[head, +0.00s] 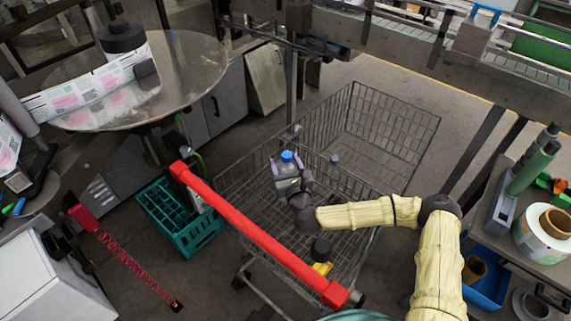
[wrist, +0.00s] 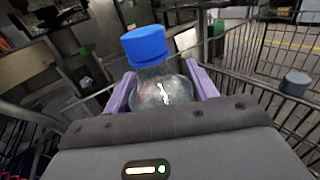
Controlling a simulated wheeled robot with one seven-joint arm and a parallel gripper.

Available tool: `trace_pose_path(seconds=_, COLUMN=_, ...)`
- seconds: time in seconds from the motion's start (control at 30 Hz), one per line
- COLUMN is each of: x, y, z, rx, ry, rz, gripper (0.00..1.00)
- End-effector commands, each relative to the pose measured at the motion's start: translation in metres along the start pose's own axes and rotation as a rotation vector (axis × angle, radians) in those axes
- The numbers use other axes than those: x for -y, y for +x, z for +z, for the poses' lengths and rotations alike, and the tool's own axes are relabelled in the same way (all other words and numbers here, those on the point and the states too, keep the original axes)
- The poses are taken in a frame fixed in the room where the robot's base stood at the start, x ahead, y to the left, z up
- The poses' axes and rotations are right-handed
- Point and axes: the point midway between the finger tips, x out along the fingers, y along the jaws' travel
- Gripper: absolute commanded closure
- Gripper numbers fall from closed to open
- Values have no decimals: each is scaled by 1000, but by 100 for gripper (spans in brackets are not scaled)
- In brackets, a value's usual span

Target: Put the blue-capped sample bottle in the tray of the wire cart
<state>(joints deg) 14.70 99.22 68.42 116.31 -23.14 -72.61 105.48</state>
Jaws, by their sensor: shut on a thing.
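The blue-capped sample bottle (wrist: 160,88) is clear, with a blue cap, and stands between the two purple fingers of my gripper (wrist: 162,92) in the wrist view. In the head view my gripper (head: 286,167) is shut on the bottle, and its blue cap (head: 287,156) shows above the fingers. The wire cart (head: 391,112) has a grey mesh basket and a red handle (head: 255,230). My gripper is over the cart, behind the handle. The bottle's base is hidden, and I cannot tell whether it touches the cart.
A small grey cylinder (head: 334,159) shows in the cart. A dark round object (head: 321,249) and a yellow item (head: 322,268) are nearer the handle. A green crate (head: 177,226) stands on the floor at the left. A conveyor (head: 440,55) crosses behind the cart.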

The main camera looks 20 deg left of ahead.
Motion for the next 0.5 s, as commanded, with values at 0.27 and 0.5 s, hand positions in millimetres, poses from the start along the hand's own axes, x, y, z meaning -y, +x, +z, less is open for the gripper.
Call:
trace_pose_path(seconds=0.27, x=0, y=0, z=1, rx=0, ry=0, rz=0, gripper=20)
trace_pose_path(seconds=0.5, x=-4, y=0, z=2, rx=0, ry=0, rz=5, gripper=20)
